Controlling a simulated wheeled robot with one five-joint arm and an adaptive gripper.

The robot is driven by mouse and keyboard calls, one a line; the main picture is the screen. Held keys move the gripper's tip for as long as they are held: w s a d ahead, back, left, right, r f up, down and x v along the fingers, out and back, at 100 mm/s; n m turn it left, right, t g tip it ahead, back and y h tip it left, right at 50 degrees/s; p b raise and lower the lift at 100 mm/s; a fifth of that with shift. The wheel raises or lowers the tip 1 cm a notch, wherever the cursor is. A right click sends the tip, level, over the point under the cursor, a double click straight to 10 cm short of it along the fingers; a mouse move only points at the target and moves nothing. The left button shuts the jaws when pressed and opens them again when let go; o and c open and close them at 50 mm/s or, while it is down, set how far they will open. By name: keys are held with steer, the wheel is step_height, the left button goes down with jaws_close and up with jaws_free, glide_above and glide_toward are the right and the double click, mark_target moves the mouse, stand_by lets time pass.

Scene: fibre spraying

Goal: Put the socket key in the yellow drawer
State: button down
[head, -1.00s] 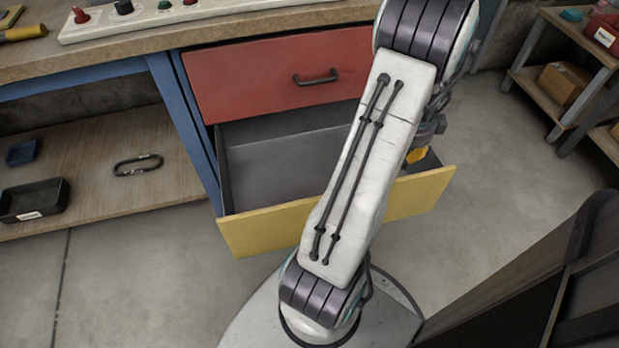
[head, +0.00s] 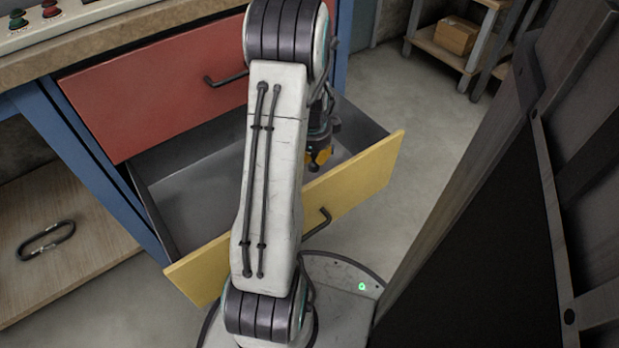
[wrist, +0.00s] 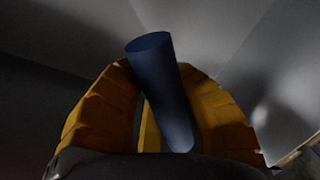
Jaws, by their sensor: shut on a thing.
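The yellow drawer (head: 365,180) is pulled open below the closed red drawer (head: 150,88). Its grey inside looks empty where it shows; my arm hides part of it. My gripper (head: 319,158) is over the right part of the open drawer in the head view. In the wrist view my gripper (wrist: 150,110) has its yellow fingers shut on a dark blue cylinder, which I take for the socket key (wrist: 158,75). Grey drawer walls show behind it. In the head view the held key cannot be made out.
A workbench (head: 120,40) stands above the drawers. A carabiner (head: 46,240) lies on the lower wooden shelf (head: 70,275). A dark panel structure (head: 480,190) stands close on the right. A cardboard box (head: 457,36) sits on a rack at the back. Free floor (head: 385,95) lies between.

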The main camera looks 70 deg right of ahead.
mark_target(314, 172)
steer(key=shift+f+b, duration=2.4)
steer(key=shift+f, duration=1.15)
steer(key=shift+f, duration=0.15)
steer(key=c, duration=1.3)
jaws_free()
steer(key=shift+o, duration=0.2)
steer(key=r+p, duration=0.1)
steer(key=r, duration=0.1)
steer(key=r+p, duration=0.1)
steer(key=r, duration=0.1)
steer(key=a+r+p, duration=0.1)
steer(key=r+p, duration=0.1)
steer(key=shift+s+r, duration=0.1)
step_height(314, 172, up, 6)
steer(key=a+p, duration=0.1)
steer(key=p, duration=0.6)
steer(key=shift+a+p, duration=0.15)
steer(key=shift+p, duration=0.2)
